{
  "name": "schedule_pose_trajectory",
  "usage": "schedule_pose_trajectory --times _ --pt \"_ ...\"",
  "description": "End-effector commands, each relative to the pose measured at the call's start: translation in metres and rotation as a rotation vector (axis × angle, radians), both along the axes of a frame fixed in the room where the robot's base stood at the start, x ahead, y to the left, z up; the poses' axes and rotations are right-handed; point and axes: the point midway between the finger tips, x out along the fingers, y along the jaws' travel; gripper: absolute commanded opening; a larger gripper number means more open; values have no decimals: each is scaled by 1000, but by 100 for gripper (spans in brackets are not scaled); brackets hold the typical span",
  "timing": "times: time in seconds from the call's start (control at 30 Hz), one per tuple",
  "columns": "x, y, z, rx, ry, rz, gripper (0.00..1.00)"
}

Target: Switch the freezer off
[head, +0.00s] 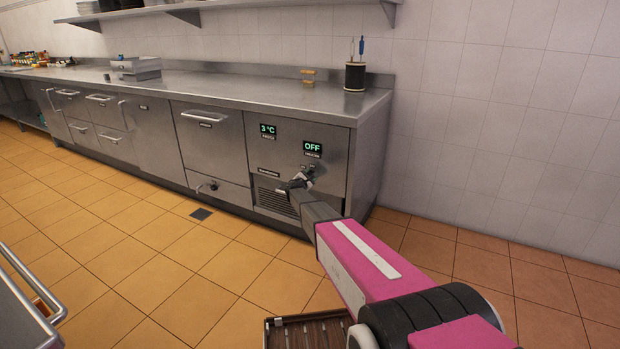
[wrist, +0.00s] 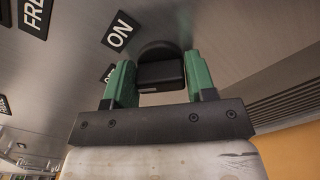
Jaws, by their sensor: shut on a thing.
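The freezer control panel (head: 325,172) is on the front of the steel counter. Its right display (head: 312,148) reads OFF in green, and the left display (head: 268,130) reads 3 °C. My gripper (head: 301,180) is at the panel below the OFF display. In the wrist view, its green fingers (wrist: 157,74) are on either side of a black knob (wrist: 160,72), shut on it. An ON label (wrist: 119,31) and part of a FRE label (wrist: 34,15) show beside the knob. Another label (wrist: 109,75) is partly hidden by a finger.
A vent grille (head: 272,196) is low on the panel, left of my gripper. A black pot with utensils (head: 355,76) and a small wooden item (head: 309,76) stand on the counter. The tiled floor (head: 175,255) in front is mostly clear.

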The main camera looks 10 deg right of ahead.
Motion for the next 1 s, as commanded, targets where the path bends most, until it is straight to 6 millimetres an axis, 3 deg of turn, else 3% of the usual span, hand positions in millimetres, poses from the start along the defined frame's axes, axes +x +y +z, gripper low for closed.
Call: schedule_pose_trajectory --times 0.3,0.87,0.9,0.97,1.0 --pt "0 1 -1 -105 80 2 27" --pt "-1 1 -1 -131 98 2 27" --pt "-1 1 -1 -131 98 2 57" --pt "-1 1 -1 -131 98 2 72" --pt "-1 1 -1 -131 97 1 72"
